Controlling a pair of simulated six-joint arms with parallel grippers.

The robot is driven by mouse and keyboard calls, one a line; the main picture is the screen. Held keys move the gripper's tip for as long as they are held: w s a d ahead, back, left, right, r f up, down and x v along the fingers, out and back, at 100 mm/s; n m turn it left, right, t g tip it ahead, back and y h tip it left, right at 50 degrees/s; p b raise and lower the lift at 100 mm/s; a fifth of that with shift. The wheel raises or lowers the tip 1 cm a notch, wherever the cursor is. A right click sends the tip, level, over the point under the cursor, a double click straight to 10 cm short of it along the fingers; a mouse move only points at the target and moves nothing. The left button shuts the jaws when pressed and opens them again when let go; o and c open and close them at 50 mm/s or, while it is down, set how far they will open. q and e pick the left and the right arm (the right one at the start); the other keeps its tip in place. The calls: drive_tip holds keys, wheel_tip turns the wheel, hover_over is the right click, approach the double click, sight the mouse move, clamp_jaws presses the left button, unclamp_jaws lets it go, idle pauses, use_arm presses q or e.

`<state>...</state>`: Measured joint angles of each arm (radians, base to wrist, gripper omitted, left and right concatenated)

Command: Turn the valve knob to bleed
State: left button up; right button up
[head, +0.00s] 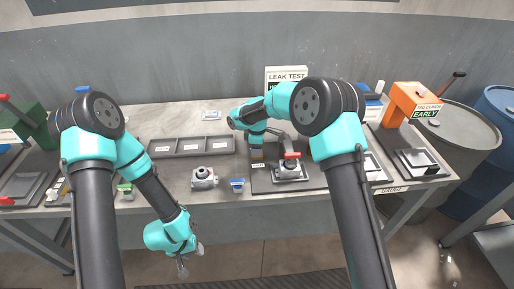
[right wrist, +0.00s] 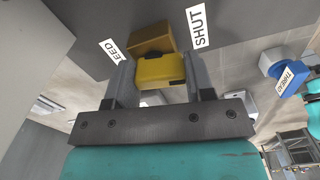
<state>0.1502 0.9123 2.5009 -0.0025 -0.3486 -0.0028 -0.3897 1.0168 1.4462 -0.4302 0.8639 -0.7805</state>
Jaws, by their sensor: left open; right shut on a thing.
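The yellow valve knob (right wrist: 163,72) sits between the two fingers of my right gripper (right wrist: 158,84) in the right wrist view. The gripper is shut on it. A label reading SHUT (right wrist: 197,27) is beside the right finger, and a partly hidden label ending in EED (right wrist: 110,50) is beside the left finger. In the head view my right gripper (head: 257,147) points down at the left part of the leak test station, and the knob is small there. My left gripper (head: 184,265) is open and empty, hanging in front of the table's front edge.
The leak test sign (head: 287,76) stands behind. A red-handled clamp fixture (head: 290,170) is right of the knob. A grey casting (head: 204,178), a blue gauge (head: 237,184) and a sectioned tray (head: 192,147) lie to its left. An orange press (head: 412,100) stands at far right.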

drive_tip(key=m, duration=0.4)
drive_tip(key=shift+a, duration=0.1)
drive_tip(key=m, duration=0.5)
drive_tip(key=shift+w+a, duration=0.1)
drive_tip(key=m, duration=0.3)
drive_tip(key=shift+m, duration=0.3)
drive_tip(key=m, duration=0.4)
drive_tip(key=shift+w, duration=0.15)
drive_tip(key=m, duration=0.4)
drive_tip(key=shift+w, duration=0.1)
drive_tip(key=m, duration=0.4)
drive_tip(key=shift+m, duration=0.3)
drive_tip(key=m, duration=0.4)
drive_tip(key=shift+w+m, duration=0.1)
drive_tip(key=shift+m, duration=0.2)
drive_tip(key=shift+d+m, duration=0.2)
drive_tip(key=shift+m, duration=1.9)
